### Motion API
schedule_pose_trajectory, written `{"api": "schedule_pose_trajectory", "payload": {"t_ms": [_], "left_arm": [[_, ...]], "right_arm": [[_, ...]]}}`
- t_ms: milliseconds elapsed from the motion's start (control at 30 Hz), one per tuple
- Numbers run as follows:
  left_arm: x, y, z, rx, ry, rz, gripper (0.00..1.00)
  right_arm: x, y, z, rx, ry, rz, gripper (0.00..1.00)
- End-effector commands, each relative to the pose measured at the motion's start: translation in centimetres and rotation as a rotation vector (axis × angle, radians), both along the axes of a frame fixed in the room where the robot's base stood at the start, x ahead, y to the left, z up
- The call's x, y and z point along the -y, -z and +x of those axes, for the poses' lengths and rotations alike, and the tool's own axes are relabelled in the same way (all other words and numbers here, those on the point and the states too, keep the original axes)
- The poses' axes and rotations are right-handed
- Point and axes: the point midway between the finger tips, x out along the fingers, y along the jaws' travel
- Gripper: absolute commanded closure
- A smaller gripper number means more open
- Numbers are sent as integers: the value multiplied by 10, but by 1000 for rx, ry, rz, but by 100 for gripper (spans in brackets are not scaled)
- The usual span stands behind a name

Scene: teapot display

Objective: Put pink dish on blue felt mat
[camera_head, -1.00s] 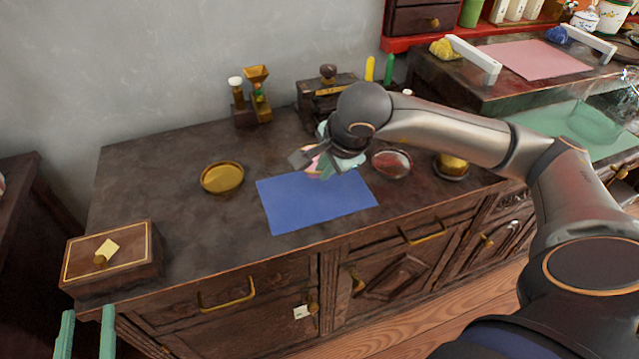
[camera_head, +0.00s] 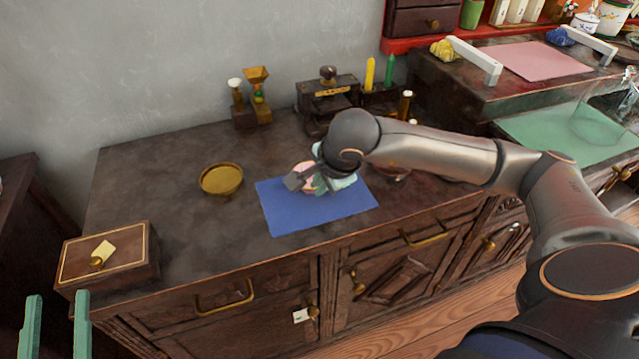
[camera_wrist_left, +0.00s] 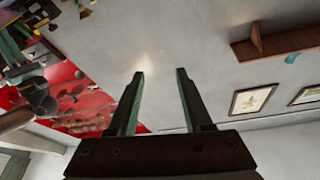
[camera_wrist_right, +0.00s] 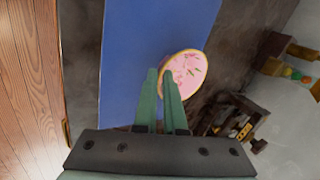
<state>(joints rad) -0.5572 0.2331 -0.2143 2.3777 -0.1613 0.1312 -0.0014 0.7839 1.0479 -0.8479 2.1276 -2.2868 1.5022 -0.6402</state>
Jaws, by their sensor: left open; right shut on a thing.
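The blue felt mat (camera_head: 290,212) lies flat on the dark wooden counter. My right gripper (camera_head: 305,180) is over the mat's upper part and is shut on the pink dish (camera_head: 304,172). In the right wrist view the pink dish (camera_wrist_right: 187,74) shows a pink face with small coloured specks and a tan rim, at the tips of the green fingers (camera_wrist_right: 165,85). The blue mat (camera_wrist_right: 150,35) lies behind it there. I cannot tell whether the dish touches the mat. My left gripper (camera_head: 55,328) is open and empty at the lower left; its fingers (camera_wrist_left: 160,85) show apart against the wall.
A brass dish (camera_head: 221,179) stands left of the mat. A wooden box (camera_head: 108,258) sits at the counter's front left. A grinder-like brass piece (camera_head: 257,100) and a dark press (camera_head: 326,97) stand at the back. The counter between box and mat is clear.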

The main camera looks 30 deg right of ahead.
Motion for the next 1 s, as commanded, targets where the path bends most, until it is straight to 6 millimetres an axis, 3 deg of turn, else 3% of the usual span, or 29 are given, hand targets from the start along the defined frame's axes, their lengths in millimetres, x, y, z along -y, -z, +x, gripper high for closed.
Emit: {"api": "schedule_pose_trajectory", "payload": {"t_ms": [67, 100, 367, 733, 1000], "left_arm": [[0, -2, -1, 11, 2, -1, 50], [0, -4, -1, 18, 3, -2, 50], [0, -5, -1, 20, 2, -2, 50], [0, -4, 0, 1, 0, 0, 50], [-5, 61, 10, -263, -35, 5, 50]], "right_arm": [[0, 0, 0, 1, 0, 0, 100], [0, 0, 0, 0, 0, 0, 90], [0, 0, 0, 0, 0, 0, 62], [0, -2, 0, 0, 0, 0, 62], [-2, -48, -22, 4, -1, -1, 62]]}}
